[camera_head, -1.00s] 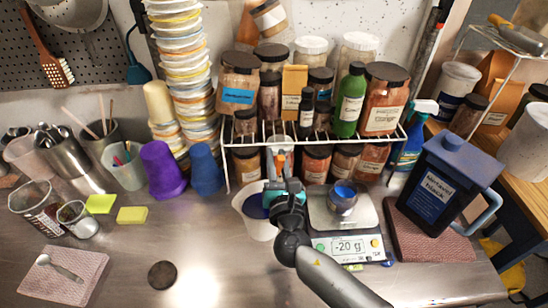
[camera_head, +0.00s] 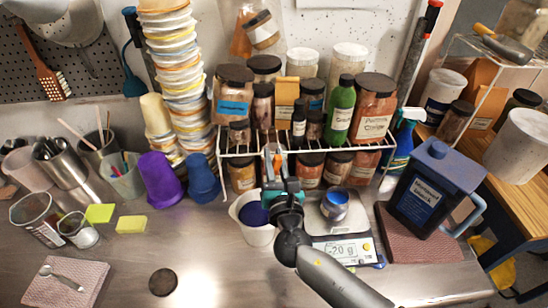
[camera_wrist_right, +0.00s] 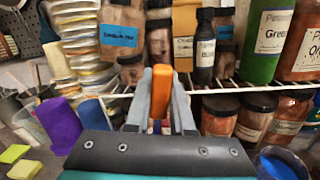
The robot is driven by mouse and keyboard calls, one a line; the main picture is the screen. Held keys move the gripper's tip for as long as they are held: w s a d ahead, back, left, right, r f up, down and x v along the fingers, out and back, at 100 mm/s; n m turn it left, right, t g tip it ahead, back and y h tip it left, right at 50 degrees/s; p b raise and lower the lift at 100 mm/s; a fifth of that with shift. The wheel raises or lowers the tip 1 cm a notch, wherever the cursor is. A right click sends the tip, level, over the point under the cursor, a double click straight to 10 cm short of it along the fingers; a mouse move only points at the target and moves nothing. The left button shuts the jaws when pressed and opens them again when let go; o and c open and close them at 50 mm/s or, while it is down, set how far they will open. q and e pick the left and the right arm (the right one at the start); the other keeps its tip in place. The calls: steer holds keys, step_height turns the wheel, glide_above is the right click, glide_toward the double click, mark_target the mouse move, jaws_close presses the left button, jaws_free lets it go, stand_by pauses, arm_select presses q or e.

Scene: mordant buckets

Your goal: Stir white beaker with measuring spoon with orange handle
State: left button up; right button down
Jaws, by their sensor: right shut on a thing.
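The white beaker (camera_head: 259,237) stands on the metal bench just left of the scale, with dark blue-purple content showing inside. My right gripper (camera_head: 271,158) is above the beaker, in front of the wire shelf. In the right wrist view it is shut on the orange handle (camera_wrist_right: 161,92) of the measuring spoon, which sticks up between the fingers. The spoon's bowl end is hidden by my gripper and arm, so I cannot tell whether it is in the beaker's content. My left gripper is out of view.
A scale (camera_head: 345,249) reading -20 g bears a small jar with blue content (camera_head: 335,206). A dark blue jug (camera_head: 428,190) stands to the right. The wire shelf (camera_head: 345,148) with several jars is close behind. Purple (camera_head: 160,180) and blue cups (camera_head: 202,178) stand left.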

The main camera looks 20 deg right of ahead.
steer(key=shift+r, duration=0.1)
step_height(320, 180, up, 11)
steer(key=p, duration=0.5)
stand_by(0.5)
steer(key=s+f+y+b, duration=0.1)
steer(key=s+f+b, duration=0.6)
steer(key=f+b, duration=0.3)
steer(key=s+d+f+n+y+b, duration=0.1)
steer(key=s+f+b, duration=0.7)
steer(key=b, duration=0.5)
step_height(320, 180, down, 2)
steer(key=shift+s+d+f+b, duration=0.15)
steer(key=shift+d+b, duration=0.15)
